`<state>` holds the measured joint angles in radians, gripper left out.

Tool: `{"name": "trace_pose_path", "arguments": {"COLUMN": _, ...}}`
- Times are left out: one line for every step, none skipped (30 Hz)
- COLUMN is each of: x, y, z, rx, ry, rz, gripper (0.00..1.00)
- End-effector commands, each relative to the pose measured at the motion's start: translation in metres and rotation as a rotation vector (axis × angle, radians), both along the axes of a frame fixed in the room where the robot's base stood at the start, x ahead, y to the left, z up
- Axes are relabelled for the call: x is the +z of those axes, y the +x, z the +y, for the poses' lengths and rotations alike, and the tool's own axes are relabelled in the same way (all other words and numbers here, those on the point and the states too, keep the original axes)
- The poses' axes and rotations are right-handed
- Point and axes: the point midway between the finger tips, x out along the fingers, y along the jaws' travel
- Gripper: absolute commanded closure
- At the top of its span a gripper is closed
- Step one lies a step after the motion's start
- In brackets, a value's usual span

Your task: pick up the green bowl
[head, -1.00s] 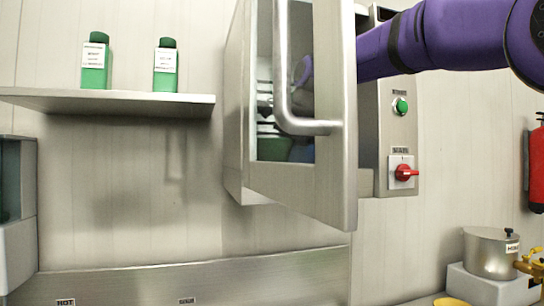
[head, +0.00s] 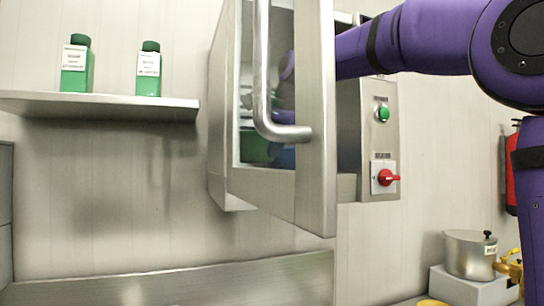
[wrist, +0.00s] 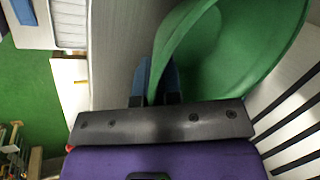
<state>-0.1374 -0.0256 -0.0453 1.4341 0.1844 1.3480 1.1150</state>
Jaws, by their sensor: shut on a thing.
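The green bowl (wrist: 235,50) fills the upper right of the wrist view, tilted, with its inside showing. My gripper (wrist: 153,82) is shut on the bowl's near rim, with a blue finger on each side of the wall. In the head view my purple arm reaches behind the open cabinet door (head: 315,180). A green shape, probably the bowl (head: 256,148), shows dimly through the door's glass. My gripper is mostly hidden there, so I cannot tell whether the bowl is clear of the shelf.
The door's long handle (head: 262,70) stands out towards me. A control box with a green button (head: 382,112) and red switch (head: 387,177) is right of the cabinet. Green bottles stand on the wall shelf (head: 110,106). A metal pot (head: 469,255) is at lower right.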

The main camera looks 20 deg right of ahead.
Motion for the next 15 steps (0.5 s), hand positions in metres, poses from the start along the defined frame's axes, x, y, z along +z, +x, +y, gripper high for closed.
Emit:
{"name": "trace_pose_path", "arguments": {"x": 0.006, "y": 0.000, "z": 0.000, "rx": 0.000, "ry": 0.000, "rz": -0.002, "gripper": 1.00}}
{"name": "trace_pose_path", "arguments": {"x": 0.010, "y": 0.000, "z": 0.000, "rx": 0.000, "ry": 0.000, "rz": -0.002, "gripper": 1.00}}
{"name": "trace_pose_path", "arguments": {"x": 0.011, "y": -0.004, "z": -0.002, "rx": 0.000, "ry": 0.000, "rz": -0.002, "gripper": 1.00}}
{"name": "trace_pose_path", "arguments": {"x": 0.011, "y": -0.008, "z": -0.003, "rx": -0.001, "ry": 0.000, "rz": -0.001, "gripper": 1.00}}
{"name": "trace_pose_path", "arguments": {"x": 0.011, "y": -0.011, "z": -0.004, "rx": -0.001, "ry": 0.000, "rz": -0.001, "gripper": 1.00}}
{"name": "trace_pose_path", "arguments": {"x": 0.011, "y": -0.016, "z": -0.006, "rx": -0.001, "ry": 0.001, "rz": -0.002, "gripper": 1.00}}
{"name": "trace_pose_path", "arguments": {"x": 0.012, "y": -0.020, "z": -0.007, "rx": -0.002, "ry": 0.001, "rz": -0.002, "gripper": 1.00}}
{"name": "trace_pose_path", "arguments": {"x": 0.012, "y": -0.024, "z": -0.009, "rx": -0.002, "ry": 0.001, "rz": -0.002, "gripper": 1.00}}
{"name": "trace_pose_path", "arguments": {"x": 0.013, "y": -0.029, "z": -0.011, "rx": -0.003, "ry": 0.000, "rz": -0.002, "gripper": 1.00}}
{"name": "trace_pose_path", "arguments": {"x": 0.013, "y": -0.034, "z": -0.012, "rx": -0.003, "ry": 0.000, "rz": -0.002, "gripper": 1.00}}
{"name": "trace_pose_path", "arguments": {"x": 0.013, "y": -0.039, "z": -0.014, "rx": -0.003, "ry": 0.000, "rz": -0.002, "gripper": 1.00}}
{"name": "trace_pose_path", "arguments": {"x": 0.014, "y": -0.046, "z": -0.016, "rx": -0.003, "ry": 0.001, "rz": -0.003, "gripper": 1.00}}
{"name": "trace_pose_path", "arguments": {"x": 0.015, "y": -0.052, "z": -0.018, "rx": -0.002, "ry": 0.001, "rz": -0.002, "gripper": 1.00}}
{"name": "trace_pose_path", "arguments": {"x": 0.015, "y": -0.058, "z": -0.020, "rx": -0.002, "ry": 0.000, "rz": -0.002, "gripper": 1.00}}
{"name": "trace_pose_path", "arguments": {"x": 0.016, "y": -0.067, "z": -0.023, "rx": -0.002, "ry": 0.000, "rz": -0.002, "gripper": 1.00}}
